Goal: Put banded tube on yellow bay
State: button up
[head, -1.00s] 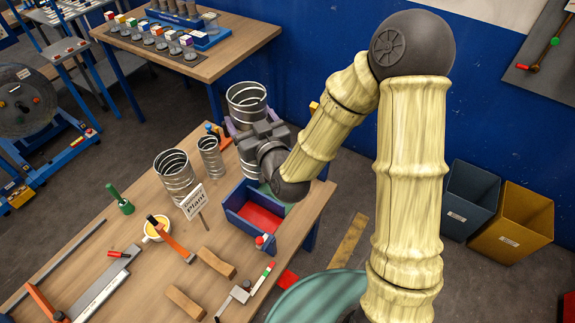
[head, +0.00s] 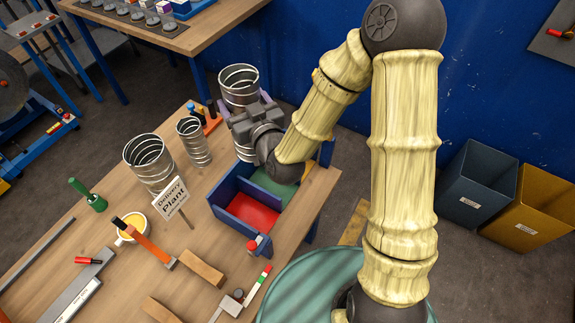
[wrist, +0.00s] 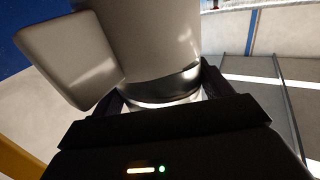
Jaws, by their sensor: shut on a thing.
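My gripper (head: 243,112) is shut on a tall silver spiral tube (head: 240,86) behind the blue tray (head: 222,212). The tube is upright, and its top sticks out above the jaws. The wrist view shows a dark band (wrist: 165,88) around the tube between the fingers. Whether the tube's foot touches the table cannot be told. The tray has a red bay (head: 248,212) in front and a green bay (head: 275,184) behind it. A small yellowish patch (head: 308,174) shows past my wrist, perhaps the yellow bay; my arm hides most of it.
Two other spiral tubes, one wide (head: 150,165) and one narrow (head: 193,143), stand left of the held tube.

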notch_tip(320, 180, down, 14)
jog(key=b, duration=0.9)
jog(key=shift+w+b, duration=0.25)
jog(key=shift+b, duration=0.15)
jog(key=shift+r, duration=0.15)
jog(key=shift+w+d, duration=0.1)
jog(key=w+d+p, duration=0.5)
jog(key=w+d, duration=0.5)
jog(key=w, duration=0.5)
notch_tip(320, 180, down, 8)
jog(key=shift+p, duration=0.3)
jog(key=shift+a, duration=0.1)
